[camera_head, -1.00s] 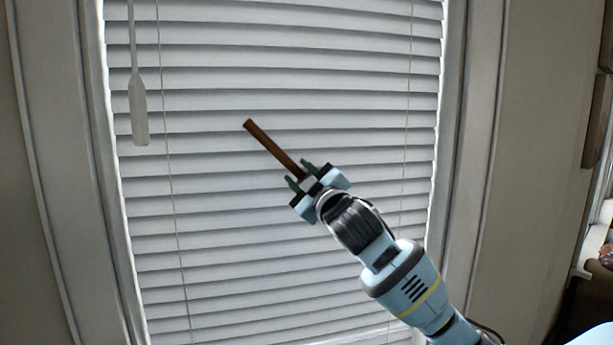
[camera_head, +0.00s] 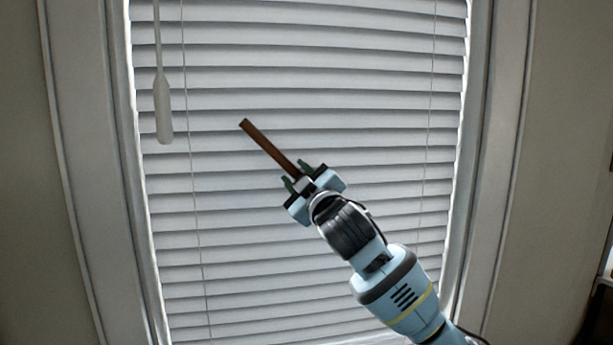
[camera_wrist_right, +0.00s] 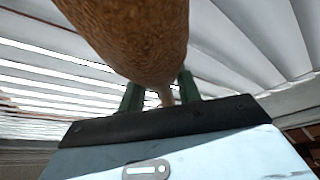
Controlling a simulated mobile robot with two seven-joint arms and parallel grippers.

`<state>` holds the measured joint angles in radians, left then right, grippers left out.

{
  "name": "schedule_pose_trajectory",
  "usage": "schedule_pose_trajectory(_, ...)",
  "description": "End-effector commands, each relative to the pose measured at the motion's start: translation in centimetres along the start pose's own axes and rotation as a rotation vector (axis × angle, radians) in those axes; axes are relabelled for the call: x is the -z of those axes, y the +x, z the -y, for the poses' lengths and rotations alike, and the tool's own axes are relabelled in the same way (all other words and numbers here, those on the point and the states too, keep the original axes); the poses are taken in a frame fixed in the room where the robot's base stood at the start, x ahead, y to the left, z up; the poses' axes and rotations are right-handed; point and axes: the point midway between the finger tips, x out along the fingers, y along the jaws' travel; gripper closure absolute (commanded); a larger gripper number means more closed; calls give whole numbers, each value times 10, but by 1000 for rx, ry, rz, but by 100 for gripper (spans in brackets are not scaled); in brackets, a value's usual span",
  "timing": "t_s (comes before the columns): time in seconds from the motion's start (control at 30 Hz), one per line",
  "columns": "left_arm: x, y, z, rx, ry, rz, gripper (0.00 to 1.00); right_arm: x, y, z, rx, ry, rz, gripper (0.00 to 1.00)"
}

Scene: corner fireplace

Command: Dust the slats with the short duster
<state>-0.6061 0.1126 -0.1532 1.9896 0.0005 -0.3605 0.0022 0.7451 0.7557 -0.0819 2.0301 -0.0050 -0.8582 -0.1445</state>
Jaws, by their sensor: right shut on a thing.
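The short duster (camera_head: 268,146) shows in the head view as a thin brown stick, tilted up and to the left in front of the slats. My right gripper (camera_head: 298,176) is shut on its lower end. In the right wrist view the duster (camera_wrist_right: 135,35) is a large brown, rough-textured shape above the green fingers (camera_wrist_right: 160,95). The white slats (camera_head: 300,95) of the window blind fill the middle of the head view. I cannot tell whether the duster touches them. My left gripper is not in view.
A pale wand (camera_head: 163,110) hangs at the blind's upper left, left of the duster. Thin cords run down the blind. The grey window frame (camera_head: 85,170) borders the left side, and another frame post (camera_head: 497,150) borders the right.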

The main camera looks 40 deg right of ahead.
Motion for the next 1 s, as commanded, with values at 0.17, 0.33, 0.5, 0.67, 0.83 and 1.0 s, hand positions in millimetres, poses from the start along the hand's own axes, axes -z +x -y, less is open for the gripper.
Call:
schedule_pose_trajectory(0.17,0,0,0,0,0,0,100,8,2,7,-1,1,-1,85)
schedule_pose_trajectory(0.33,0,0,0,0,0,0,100,8,2,7,-1,0,-1,85)
schedule_pose_trajectory(0.5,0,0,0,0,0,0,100,12,5,12,0,1,-1,85)
schedule_pose_trajectory(0.67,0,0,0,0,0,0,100,19,9,20,0,1,-1,85)
schedule_pose_trajectory(0.83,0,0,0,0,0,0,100,27,13,29,0,1,-1,85)
schedule_pose_trajectory(1.0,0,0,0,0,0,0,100,29,15,33,1,-1,0,85)
